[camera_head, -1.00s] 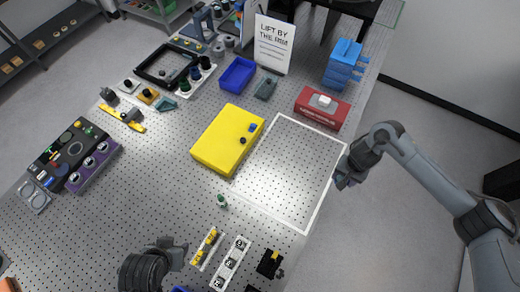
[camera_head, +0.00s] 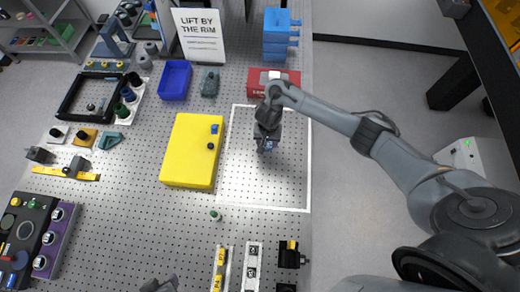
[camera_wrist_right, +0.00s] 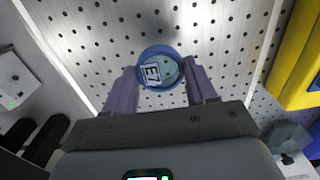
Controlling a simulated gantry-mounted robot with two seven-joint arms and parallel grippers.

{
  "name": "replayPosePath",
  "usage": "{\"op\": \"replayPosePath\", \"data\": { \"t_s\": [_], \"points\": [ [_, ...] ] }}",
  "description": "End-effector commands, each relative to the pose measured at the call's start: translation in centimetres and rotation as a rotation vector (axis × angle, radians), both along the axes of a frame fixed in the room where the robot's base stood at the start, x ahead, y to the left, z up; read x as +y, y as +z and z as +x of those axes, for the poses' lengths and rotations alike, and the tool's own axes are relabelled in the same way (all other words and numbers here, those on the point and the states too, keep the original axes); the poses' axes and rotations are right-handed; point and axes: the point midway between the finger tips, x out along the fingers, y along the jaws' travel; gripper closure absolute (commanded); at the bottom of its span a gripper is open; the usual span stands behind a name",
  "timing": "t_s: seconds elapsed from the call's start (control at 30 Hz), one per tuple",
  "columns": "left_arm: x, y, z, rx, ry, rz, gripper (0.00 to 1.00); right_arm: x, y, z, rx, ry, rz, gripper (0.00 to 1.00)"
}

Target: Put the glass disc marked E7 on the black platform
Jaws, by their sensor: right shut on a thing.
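A small round disc with a blue rim and teal face (camera_wrist_right: 162,69) sits between the two fingers of my right gripper in the right wrist view. Which dark object is the black platform I cannot tell; a square black frame (camera_head: 68,112) lies at the left.
The yellow box (camera_head: 190,170) stands left of my right gripper. A red box (camera_head: 264,90), blue stacked blocks (camera_head: 277,45), a blue bin (camera_head: 170,92) and a sign (camera_head: 200,45) stand behind. A small green-topped piece (camera_head: 215,215) lies in front. The outlined area (camera_head: 285,190) is otherwise clear.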

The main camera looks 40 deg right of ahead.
Motion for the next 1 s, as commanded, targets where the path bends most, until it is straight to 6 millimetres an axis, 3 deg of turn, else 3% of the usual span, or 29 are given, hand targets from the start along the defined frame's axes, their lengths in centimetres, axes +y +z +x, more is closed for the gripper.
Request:
{"op": "replayPosePath", "data": {
  "t_s": [0.23,0.37,0.63,1.0],
  "points": [
    [0.2,-0.6,0.0,0.002,-0.005,0.008,0.57,2.0,-1.4,1.3,0.0,0.001,0.0,0.75],
    [0.3,-0.8,0.0,0.0,-0.008,0.012,0.57,2.2,-2.0,1.4,0.001,0.0,0.0,0.75],
    [0.3,-1.6,0.0,-0.001,-0.008,0.013,0.57,2.1,-5.1,1.3,0.001,0.0,-0.001,0.75],
    [0.1,-1.5,0.1,-0.002,-0.001,0.003,0.57,2.1,-5.5,1.4,0.0,0.001,0.0,0.75]
  ]
}}
